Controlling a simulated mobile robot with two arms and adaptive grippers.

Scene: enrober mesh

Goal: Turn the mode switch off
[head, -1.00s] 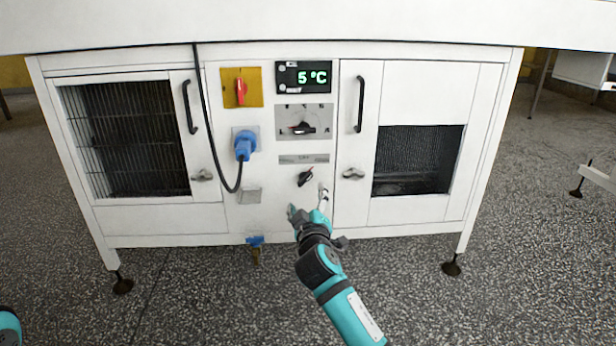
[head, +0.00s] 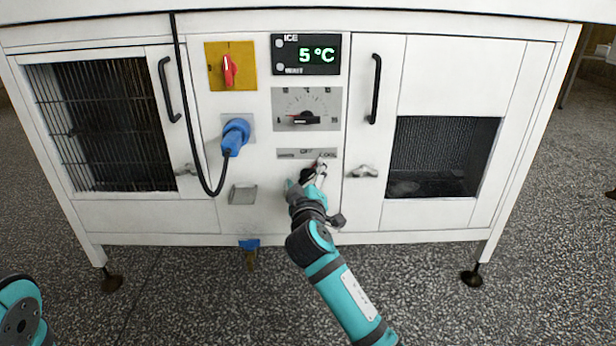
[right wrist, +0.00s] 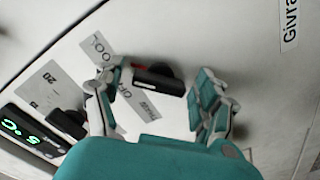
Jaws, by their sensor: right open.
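The mode switch is a small black knob (head: 307,172) on the white front panel, below a grey label strip (head: 293,154) marked OFF in the middle and COOL at the right. My right gripper (head: 306,176) is open at the knob and partly hides it in the head view. In the right wrist view the knob (right wrist: 160,79) lies between the two spread fingers of the gripper (right wrist: 158,85). Its bar seems to slant to the COOL side of OFF. I cannot tell whether a finger touches it. My left gripper is out of view.
Above are a dial (head: 306,120) and a display (head: 306,54) reading 5 °C. To the left are a red switch on a yellow plate (head: 214,66) and a blue plug (head: 235,136) with a hanging black cable. A door latch (head: 364,171) sits right of the knob.

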